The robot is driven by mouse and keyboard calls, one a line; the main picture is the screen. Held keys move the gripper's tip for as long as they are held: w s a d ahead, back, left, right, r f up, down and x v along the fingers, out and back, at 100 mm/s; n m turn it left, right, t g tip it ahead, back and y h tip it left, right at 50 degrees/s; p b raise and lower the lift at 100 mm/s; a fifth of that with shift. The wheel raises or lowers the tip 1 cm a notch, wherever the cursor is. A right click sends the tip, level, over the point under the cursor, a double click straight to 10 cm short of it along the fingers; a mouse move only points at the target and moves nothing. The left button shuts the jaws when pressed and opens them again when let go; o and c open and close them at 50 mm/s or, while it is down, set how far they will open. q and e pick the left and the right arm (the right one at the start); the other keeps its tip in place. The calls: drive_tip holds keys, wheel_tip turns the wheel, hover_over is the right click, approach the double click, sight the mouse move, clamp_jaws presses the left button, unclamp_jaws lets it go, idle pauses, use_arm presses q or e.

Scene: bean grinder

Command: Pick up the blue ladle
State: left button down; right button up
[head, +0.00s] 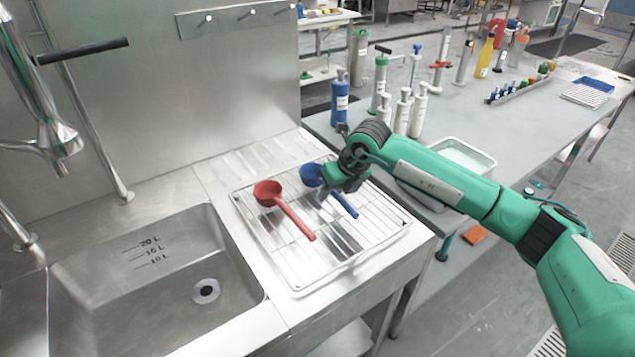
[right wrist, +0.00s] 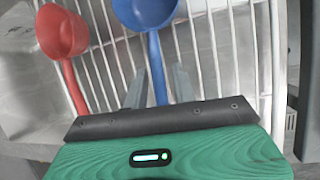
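The blue ladle (head: 345,203) lies on the wire drying rack, its bowl to the upper left and its handle running down to the right. My right gripper (head: 326,188) is over it in the head view and hides part of the handle. In the right wrist view, the blue ladle's bowl (right wrist: 146,11) is at the top. Its handle runs down between the two fingers of my right gripper (right wrist: 159,84), which stand apart on either side of it. Whether they touch the handle is unclear. My left gripper is not in view.
A red ladle (head: 268,194) lies on the rack (head: 297,284) left of the blue one and also shows in the right wrist view (right wrist: 62,35). A sink (head: 150,300) is at the left. Bottles (head: 402,112) and a white tub (head: 462,160) stand on the grey table beyond.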

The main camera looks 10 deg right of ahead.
clamp_jaws()
drive_tip(key=shift+r, duration=0.1)
